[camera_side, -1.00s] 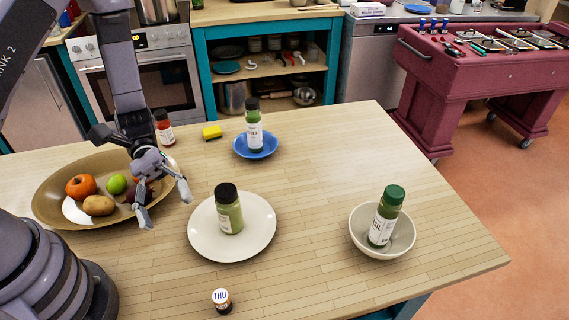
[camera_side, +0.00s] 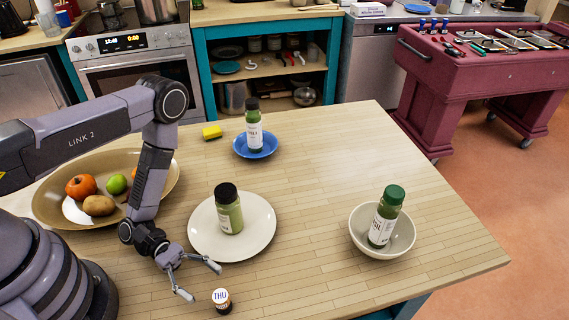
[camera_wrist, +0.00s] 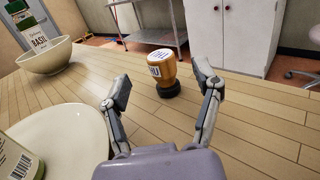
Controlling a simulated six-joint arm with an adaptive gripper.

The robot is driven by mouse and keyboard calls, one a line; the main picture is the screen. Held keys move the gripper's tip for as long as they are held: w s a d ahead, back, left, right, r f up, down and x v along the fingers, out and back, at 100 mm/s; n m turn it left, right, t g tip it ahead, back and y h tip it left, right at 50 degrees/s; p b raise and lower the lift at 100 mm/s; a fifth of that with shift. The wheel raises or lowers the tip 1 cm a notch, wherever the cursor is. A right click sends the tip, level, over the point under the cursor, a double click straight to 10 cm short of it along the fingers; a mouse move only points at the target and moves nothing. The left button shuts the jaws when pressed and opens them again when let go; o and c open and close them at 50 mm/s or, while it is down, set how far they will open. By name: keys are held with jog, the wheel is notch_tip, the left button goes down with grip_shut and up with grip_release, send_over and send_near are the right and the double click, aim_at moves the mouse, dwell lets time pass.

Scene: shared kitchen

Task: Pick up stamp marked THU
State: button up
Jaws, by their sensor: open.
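The stamp marked THU (camera_side: 222,300) stands on the wooden table near its front edge, with a white top, dark lettering and a dark lower part. In the wrist view the stamp (camera_wrist: 162,72) has an orange-brown body on a black foot and shows between the fingers, ahead of them. My gripper (camera_side: 201,280) is open and empty, low over the table just left of and behind the stamp. In the wrist view my gripper's fingers (camera_wrist: 165,92) are spread to either side of the stamp, with no contact that I can make out.
A white plate (camera_side: 262,243) with a green-filled bottle (camera_side: 229,212) lies just behind my gripper. A white bowl (camera_side: 406,247) with a green-capped bottle (camera_side: 385,220) stands to the right.

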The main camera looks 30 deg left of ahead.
aim_at(215, 294)
jog(key=d, duration=0.2)
jog(key=d+f, duration=0.1)
jog(key=shift+s+d, duration=0.15)
jog(key=shift+d, duration=0.9)
grip_shut()
